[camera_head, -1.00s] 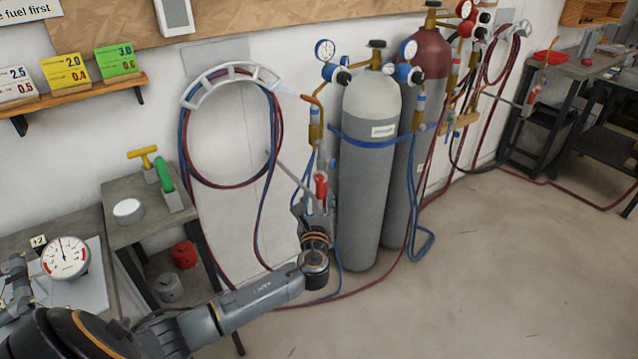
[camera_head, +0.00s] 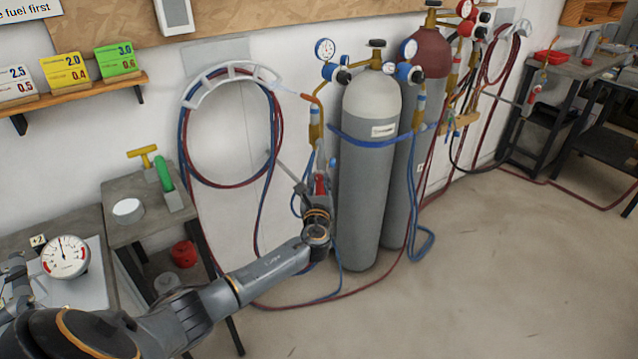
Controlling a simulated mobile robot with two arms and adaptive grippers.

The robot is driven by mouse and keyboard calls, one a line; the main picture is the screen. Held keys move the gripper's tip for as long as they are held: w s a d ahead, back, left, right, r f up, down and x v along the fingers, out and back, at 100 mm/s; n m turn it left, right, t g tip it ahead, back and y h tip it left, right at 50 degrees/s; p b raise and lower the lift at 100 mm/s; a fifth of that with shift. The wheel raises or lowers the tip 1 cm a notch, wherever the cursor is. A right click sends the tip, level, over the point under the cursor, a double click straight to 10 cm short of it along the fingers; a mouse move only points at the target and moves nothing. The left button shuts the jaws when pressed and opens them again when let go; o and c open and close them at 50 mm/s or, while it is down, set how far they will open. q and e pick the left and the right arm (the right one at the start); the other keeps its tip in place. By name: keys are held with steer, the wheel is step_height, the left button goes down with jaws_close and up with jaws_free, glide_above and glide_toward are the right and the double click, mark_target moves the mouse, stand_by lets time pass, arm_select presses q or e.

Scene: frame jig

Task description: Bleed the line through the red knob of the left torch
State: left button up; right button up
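The left torch (camera_head: 315,122) hangs upright on the wall between the hose hanger and the grey cylinder, with its bent copper tip at the top. Its red knob (camera_head: 320,184) is low on the torch, partly covered by my gripper. My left gripper (camera_head: 317,188) is at the red knob, reaching up from below, its fingers beside the knob. I cannot tell whether the fingers touch or grip it. A second torch (camera_head: 530,96) with a red part hangs at the far right. My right gripper is not in view.
A grey cylinder (camera_head: 366,200) stands close to the right of my gripper, with a maroon-topped cylinder (camera_head: 426,55) behind it. Blue and red hoses (camera_head: 228,184) loop on the wall at left. A small table (camera_head: 120,183) stands left of my arm.

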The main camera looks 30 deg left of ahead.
arm_select(q)
jaws_close()
steer(key=shift+n, duration=1.1)
steer(key=n, duration=0.4)
steer(key=shift+r+g+h, duration=0.1)
steer(key=shift+g+h, duration=0.2)
steer(key=shift+h, duration=0.1)
steer(key=n+h, duration=0.1)
steer(key=n, duration=0.5)
steer(key=shift+a, duration=0.1)
steer(key=o, duration=0.9)
jaws_free()
